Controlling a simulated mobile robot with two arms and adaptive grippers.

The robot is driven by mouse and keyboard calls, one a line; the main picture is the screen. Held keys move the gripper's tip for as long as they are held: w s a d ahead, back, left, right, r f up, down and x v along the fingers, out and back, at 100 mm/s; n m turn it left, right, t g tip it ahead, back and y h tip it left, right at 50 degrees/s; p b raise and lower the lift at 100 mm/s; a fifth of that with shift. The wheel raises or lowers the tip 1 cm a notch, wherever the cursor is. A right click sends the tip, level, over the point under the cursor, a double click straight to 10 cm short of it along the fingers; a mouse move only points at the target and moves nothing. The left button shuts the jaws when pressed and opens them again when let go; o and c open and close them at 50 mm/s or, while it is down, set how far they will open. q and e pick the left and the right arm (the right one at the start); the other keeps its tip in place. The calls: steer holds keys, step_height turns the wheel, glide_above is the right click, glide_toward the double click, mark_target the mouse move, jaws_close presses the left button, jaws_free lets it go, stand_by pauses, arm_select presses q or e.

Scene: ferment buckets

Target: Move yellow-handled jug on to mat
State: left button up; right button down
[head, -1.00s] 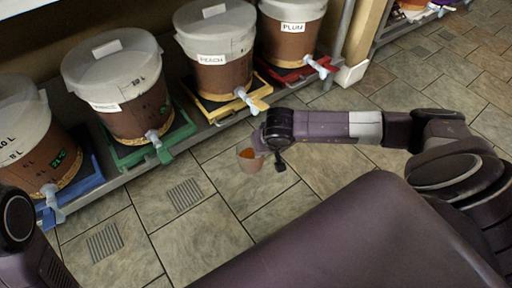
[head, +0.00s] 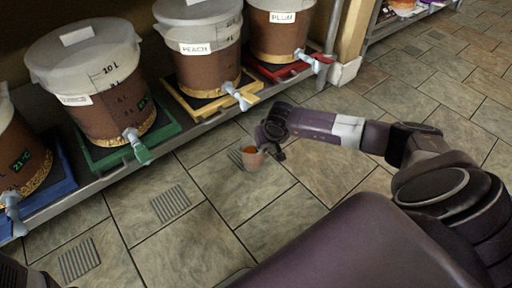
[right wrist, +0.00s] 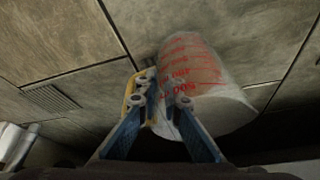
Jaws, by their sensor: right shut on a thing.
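The jug (head: 252,158) hangs over the floor tiles at the middle of the head view, with orange-brown colour inside its top. In the right wrist view the jug (right wrist: 195,88) is translucent with red volume marks, and its yellow handle (right wrist: 133,92) is on the left side. My right gripper (right wrist: 162,98) is shut on the handle; its blue fingers lie against the jug's side. It also shows in the head view (head: 274,150), just right of the jug.
Lidded buckets stand on a low shelf: a peach one (head: 208,65), a plum one (head: 280,30) and others at left. Tiled floor (head: 205,235) with drain grates is clear.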

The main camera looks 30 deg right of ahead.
steer(key=shift+w+d, duration=0.15)
steer(key=shift+w, duration=0.65)
steer(key=w+b, duration=0.3)
steer(key=w, duration=0.1)
steer(key=shift+d+f, duration=0.2)
steer(key=shift+d, duration=0.05)
steer(key=shift+s+f+b, duration=0.15)
steer(key=shift+f+b, duration=0.3)
steer(key=shift+b, duration=0.1)
steer(key=shift+f, duration=0.15)
steer(key=c, duration=2.1)
jaws_free()
steer(key=shift+s, duration=0.1)
